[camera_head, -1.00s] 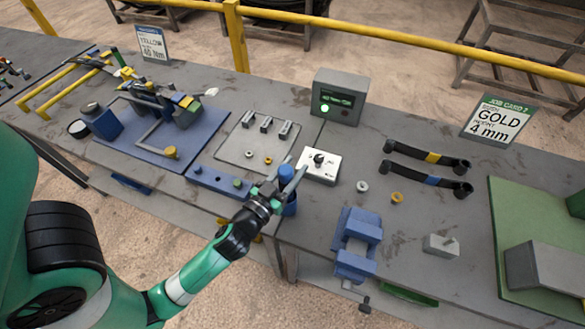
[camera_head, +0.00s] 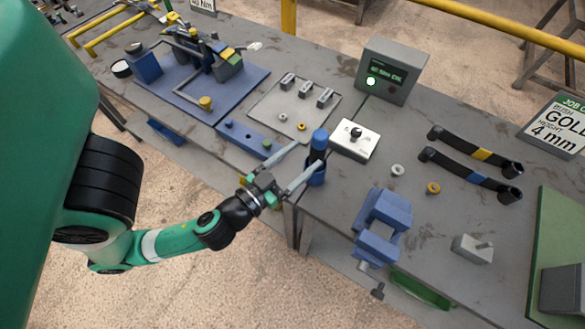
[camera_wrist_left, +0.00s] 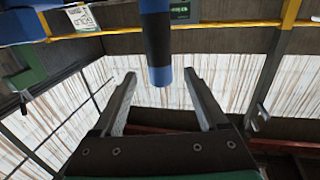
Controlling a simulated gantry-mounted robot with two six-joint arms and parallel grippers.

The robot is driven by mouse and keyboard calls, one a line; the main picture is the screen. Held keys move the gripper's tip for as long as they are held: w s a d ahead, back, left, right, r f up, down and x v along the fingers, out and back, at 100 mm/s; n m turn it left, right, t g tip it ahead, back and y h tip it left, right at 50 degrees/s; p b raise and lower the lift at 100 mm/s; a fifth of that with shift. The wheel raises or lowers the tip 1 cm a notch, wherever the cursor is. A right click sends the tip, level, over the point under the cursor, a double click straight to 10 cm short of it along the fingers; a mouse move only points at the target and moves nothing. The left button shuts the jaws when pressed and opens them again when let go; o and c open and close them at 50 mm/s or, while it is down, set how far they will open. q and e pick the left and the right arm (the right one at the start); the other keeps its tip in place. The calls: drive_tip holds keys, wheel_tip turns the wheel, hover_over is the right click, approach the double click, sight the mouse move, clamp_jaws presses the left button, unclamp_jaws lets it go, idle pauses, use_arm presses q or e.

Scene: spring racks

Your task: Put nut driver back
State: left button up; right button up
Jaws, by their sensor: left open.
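The nut driver (camera_head: 319,141) has a blue handle with a dark part below it. It stands about upright in a blue cup-like holder (camera_head: 316,176) at the table's front edge; its lower end is hidden. My left gripper (camera_head: 308,155) is open, its two fingers spread and pointing at the nut driver from the front left. In the left wrist view the blue and dark cylinder (camera_wrist_left: 158,35) shows just beyond and between the open fingertips (camera_wrist_left: 159,74), apart from them. My right gripper is not in view.
A blue vise (camera_head: 382,225) stands right of the holder. A white switch box (camera_head: 355,138) is close behind it. A blue block (camera_head: 245,138) and a grey tray (camera_head: 262,110) lie to the left. Washers (camera_head: 397,170) and black bars (camera_head: 470,165) lie to the right.

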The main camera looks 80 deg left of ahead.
use_arm(q)
drive_tip(key=shift+s+d+p, duration=0.45)
drive_tip(key=shift+p, duration=0.1)
drive_tip(key=shift+s+d, duration=0.3)
drive_tip(key=shift+s, duration=0.3)
